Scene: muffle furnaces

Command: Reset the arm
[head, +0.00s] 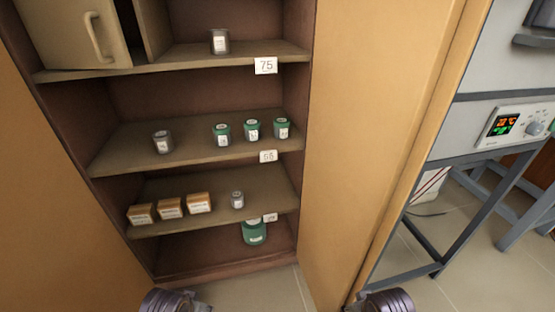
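Part of my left arm shows at the bottom edge of the head view, left of the middle. Part of my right arm shows at the bottom edge, right of the middle. Only rounded grey-purple links are visible. The fingers of both grippers are out of the picture, so neither gripper can be seen. Nothing in view is touched by the visible arm parts.
An open cabinet stands ahead, with jars and boxes (199,203) on its shelves (110,153). Its right door (365,130) stands open. A furnace control panel (515,125) and metal stand (452,235) are at the right. Some floor (250,291) is clear in front.

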